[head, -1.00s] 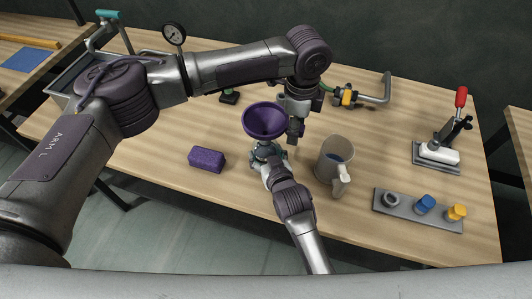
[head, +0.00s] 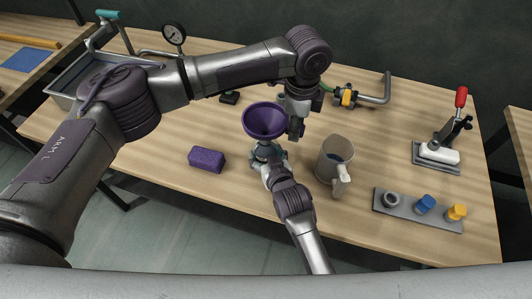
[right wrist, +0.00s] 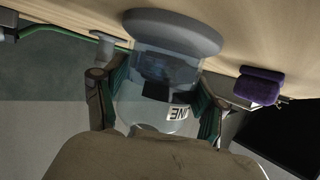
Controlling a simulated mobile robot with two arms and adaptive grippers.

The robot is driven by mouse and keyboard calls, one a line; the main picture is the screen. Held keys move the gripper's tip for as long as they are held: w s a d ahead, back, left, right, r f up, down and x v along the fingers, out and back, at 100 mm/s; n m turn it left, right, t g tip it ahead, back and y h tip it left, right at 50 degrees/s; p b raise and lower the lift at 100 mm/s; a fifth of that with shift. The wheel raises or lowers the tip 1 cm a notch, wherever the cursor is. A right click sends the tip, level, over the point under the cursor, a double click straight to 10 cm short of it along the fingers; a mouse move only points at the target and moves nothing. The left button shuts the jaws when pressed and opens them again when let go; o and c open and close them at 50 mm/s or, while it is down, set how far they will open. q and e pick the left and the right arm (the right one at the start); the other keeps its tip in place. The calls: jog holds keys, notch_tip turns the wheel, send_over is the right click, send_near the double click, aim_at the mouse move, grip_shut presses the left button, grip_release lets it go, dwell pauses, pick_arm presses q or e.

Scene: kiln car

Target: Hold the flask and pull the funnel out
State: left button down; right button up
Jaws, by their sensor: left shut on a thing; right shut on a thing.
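The purple funnel (head: 265,119) stands upright, mouth up, over the flask in the head view. My left gripper (head: 295,128) is at the right side of its rim and is shut on it; the exact contact is small and partly hidden. The clear flask (right wrist: 158,112) shows upside down in the right wrist view, with a white label and a wide grey base against the table. My right gripper (right wrist: 153,100) is shut around its body, a finger with green pads on each side. In the head view this gripper (head: 267,155) hides most of the flask. The funnel's stem is hidden.
A purple sponge (head: 207,160) lies left of the flask. A grey jug (head: 334,158) stands close on the right. A plate with several fittings (head: 413,212), a toggle clamp (head: 440,150) and a valve pipe (head: 362,95) are farther right. A metal tray (head: 70,82) is at back left.

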pick_arm(q)
jog(key=c, duration=1.6)
grip_release()
grip_shut()
jog(key=shift+r, duration=0.5)
jog(key=shift+r, duration=1.05)
jog(key=shift+r, duration=3.15)
notch_tip(320, 180, up, 9)
